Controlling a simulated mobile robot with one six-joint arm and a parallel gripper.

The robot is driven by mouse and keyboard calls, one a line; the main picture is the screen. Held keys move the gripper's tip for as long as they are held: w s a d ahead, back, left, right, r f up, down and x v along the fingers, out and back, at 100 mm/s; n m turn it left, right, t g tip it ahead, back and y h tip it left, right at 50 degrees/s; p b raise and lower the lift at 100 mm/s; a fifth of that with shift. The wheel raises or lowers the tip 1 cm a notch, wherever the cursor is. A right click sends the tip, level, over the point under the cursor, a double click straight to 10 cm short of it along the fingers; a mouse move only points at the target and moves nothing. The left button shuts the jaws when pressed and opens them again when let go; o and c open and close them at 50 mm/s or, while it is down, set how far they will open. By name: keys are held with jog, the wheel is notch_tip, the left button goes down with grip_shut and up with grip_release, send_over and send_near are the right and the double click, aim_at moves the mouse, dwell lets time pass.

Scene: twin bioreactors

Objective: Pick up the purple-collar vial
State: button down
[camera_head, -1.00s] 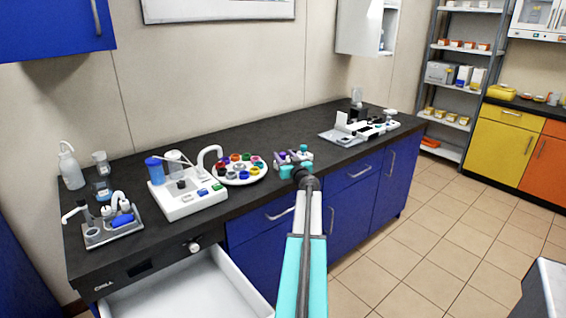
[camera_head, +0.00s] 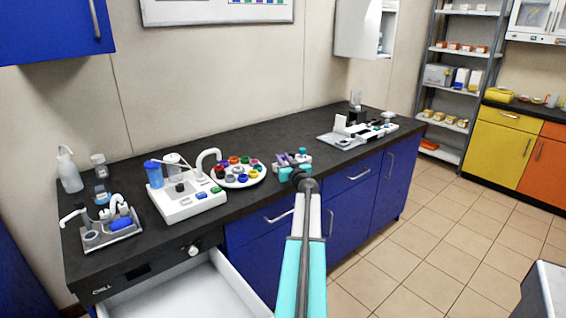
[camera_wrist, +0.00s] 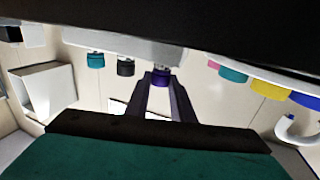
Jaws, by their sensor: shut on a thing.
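The purple-collar vial (camera_wrist: 161,80) shows in the middle of the wrist view, which looks upside down. My gripper (camera_wrist: 162,84) has its two dark fingers closed around the purple collar. A pale rack (camera_wrist: 120,43) is right beside the vial; I cannot tell whether the vial is clear of it. Teal (camera_wrist: 96,60) and black (camera_wrist: 125,66) collar vials hang from the rack in this inverted view. In the head view my gripper (camera_head: 285,161) is at the small rack on the bench's front part, and my wrist partly hides it.
A round white tray (camera_head: 241,182) of colourful caps stands left of the rack, with a white device (camera_head: 188,203) beyond it. A white instrument (camera_head: 343,139) stands to the right. An open drawer (camera_head: 215,290) juts out at the lower left. Dark bench (camera_head: 240,140) is free behind.

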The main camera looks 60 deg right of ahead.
jog(key=shift+r, duration=0.15)
jog(key=shift+r+b, duration=0.35)
jog(key=shift+r, duration=0.9)
jog(key=shift+s+a+r, duration=0.1)
jog(key=shift+s+r, duration=0.05)
jog(key=shift+r, duration=0.2)
jog(key=s+a+r+b, duration=0.1)
jog(key=s+a+b, duration=0.2)
jog(key=s, duration=1.1)
jog(key=shift+s+a+r, duration=0.2)
jog(key=shift+s+a, duration=0.2)
jog(key=shift+a, duration=0.85)
